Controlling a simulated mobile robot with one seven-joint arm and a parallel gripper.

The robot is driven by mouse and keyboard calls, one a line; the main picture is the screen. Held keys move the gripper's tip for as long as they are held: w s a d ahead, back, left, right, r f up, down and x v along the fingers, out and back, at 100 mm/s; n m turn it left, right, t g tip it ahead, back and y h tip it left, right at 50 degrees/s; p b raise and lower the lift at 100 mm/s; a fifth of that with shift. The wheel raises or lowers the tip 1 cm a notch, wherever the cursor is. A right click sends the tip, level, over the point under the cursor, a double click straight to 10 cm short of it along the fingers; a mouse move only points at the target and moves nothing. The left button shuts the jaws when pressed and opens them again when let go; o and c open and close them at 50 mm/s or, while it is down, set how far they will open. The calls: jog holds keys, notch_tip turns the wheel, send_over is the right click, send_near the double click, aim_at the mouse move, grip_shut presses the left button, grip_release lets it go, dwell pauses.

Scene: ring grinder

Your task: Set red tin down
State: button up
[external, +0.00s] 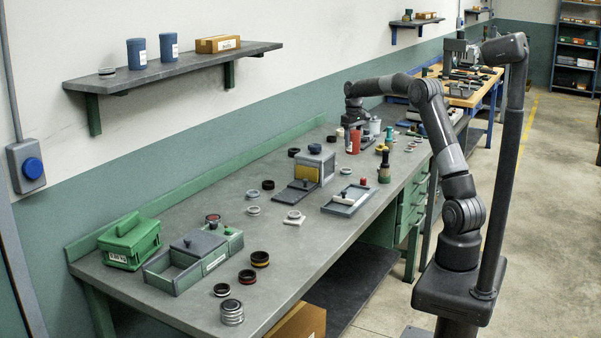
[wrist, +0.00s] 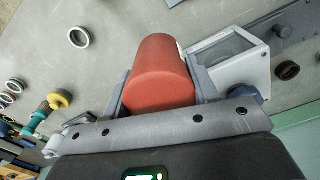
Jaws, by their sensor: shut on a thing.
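The red tin (external: 353,143) is at the far part of the grey workbench (external: 225,215), below my wrist in the external view. In the wrist view the red tin (wrist: 160,72) fills the space between the two fingers of my gripper (wrist: 160,90), which is shut on it. A pale label edge shows on the tin's side. The tin's lower end is close to the bench top; I cannot tell whether it touches.
An open grey box (wrist: 228,55) stands right beside the tin in the wrist view. A grey ring (wrist: 79,37) and a green-handled tool with a yellow end (wrist: 47,110) lie to the left. Bare bench top lies beyond the tin.

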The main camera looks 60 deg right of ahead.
jog(key=w+a+r+m, duration=0.1)
jog(key=w+a+r, duration=0.2)
jog(key=w+a, duration=0.4)
jog(key=w+a+r, duration=0.2)
jog(key=w+a, duration=0.4)
jog(key=a+f+n, duration=0.1)
jog(key=a+f, duration=0.3)
jog(key=a, duration=0.3)
jog(key=s+a+f+n, duration=0.1)
jog(key=a+f, duration=0.4)
jog(key=a, duration=0.1)
jog(key=a+f+n, duration=0.2)
jog(key=a+f, duration=0.3)
jog(key=a, duration=0.2)
jog(key=shift+s+a+f, duration=0.15)
jog(key=shift+s+a, duration=0.15)
jog(key=shift+a, duration=0.05)
